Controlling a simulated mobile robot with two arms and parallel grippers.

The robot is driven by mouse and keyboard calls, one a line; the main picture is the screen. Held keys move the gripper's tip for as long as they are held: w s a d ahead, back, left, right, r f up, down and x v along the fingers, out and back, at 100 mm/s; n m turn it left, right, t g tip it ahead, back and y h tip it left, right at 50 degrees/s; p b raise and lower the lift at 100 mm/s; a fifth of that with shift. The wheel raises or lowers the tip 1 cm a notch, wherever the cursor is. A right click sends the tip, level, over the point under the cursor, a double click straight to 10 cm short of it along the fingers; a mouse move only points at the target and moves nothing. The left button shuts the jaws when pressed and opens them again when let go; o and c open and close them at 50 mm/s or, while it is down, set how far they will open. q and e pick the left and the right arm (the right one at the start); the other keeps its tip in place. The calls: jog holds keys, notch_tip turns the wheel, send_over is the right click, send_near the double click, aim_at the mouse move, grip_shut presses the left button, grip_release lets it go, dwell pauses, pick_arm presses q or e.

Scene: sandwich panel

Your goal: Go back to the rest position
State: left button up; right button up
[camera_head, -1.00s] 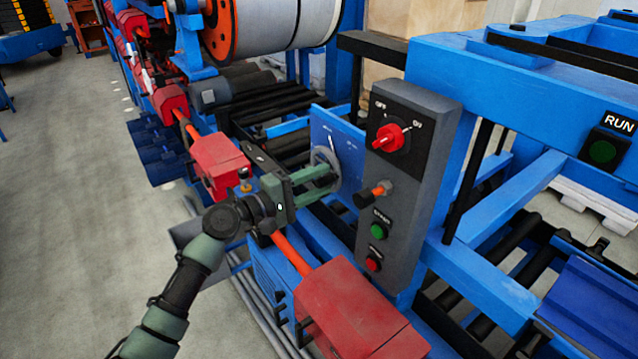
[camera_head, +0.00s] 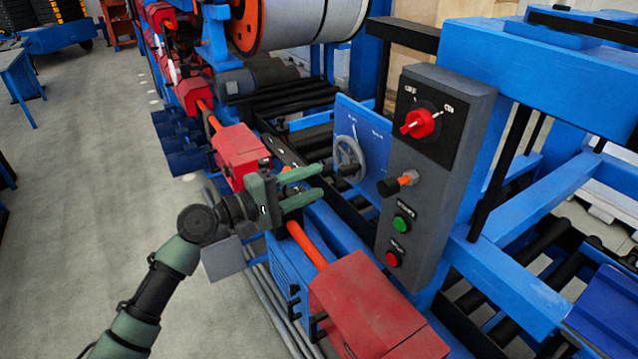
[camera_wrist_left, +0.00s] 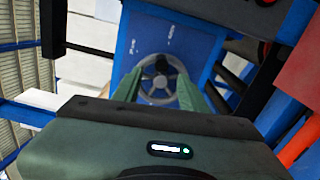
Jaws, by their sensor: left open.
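My left gripper (camera_head: 318,184) is open and empty, with its two green fingers pointing right toward a grey handwheel (camera_head: 349,158) on a blue panel (camera_head: 371,140). There is a gap between the fingertips and the wheel in the head view. In the left wrist view the handwheel (camera_wrist_left: 163,79) shows between and beyond the two fingers (camera_wrist_left: 158,92), in front of the blue panel (camera_wrist_left: 190,42). My right gripper is in neither view.
A grey control box (camera_head: 436,165) with a red knob (camera_head: 420,123), an orange-tipped lever (camera_head: 401,183), and green and red buttons stands right of the wheel. Red housings (camera_head: 370,308) and an orange bar (camera_head: 306,244) lie below my gripper. Open floor (camera_head: 90,200) is at left.

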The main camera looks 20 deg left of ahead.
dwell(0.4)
pick_arm(q)
jog(key=a+f+g+y+b, duration=0.1)
jog(key=a+f+y, duration=0.15)
jog(key=f, duration=0.95)
jog(key=a+f+g+y, duration=0.1)
jog(key=a+f+y, duration=0.15)
jog(key=f, duration=0.85)
jog(key=s+a+f+m+g+y+b, duration=0.15)
jog(key=s+f, duration=0.35)
jog(key=f, duration=0.7)
jog(key=s+f+m+g+y, duration=0.15)
jog(key=s+f, duration=0.25)
jog(key=f, duration=0.7)
jog(key=s+d+f+m+g+y+b, duration=0.15)
jog(key=s+f+m+g, duration=0.25)
jog(key=s+f, duration=1.45)
jog(key=s+d+f+m+g, duration=0.1)
jog(key=s+f+m, duration=0.1)
jog(key=s, duration=0.6)
jog(key=s+d+f+m+g+y+b, duration=0.1)
jog(key=s+f, duration=0.3)
jog(key=s, duration=0.4)
jog(key=s+d+f+m+g, duration=0.2)
jog(key=s+m, duration=0.2)
jog(key=s, duration=0.3)
jog(key=shift+s+f, duration=0.4)
jog(key=shift+w+d+y, duration=0.1)
jog(key=shift+y, duration=0.15)
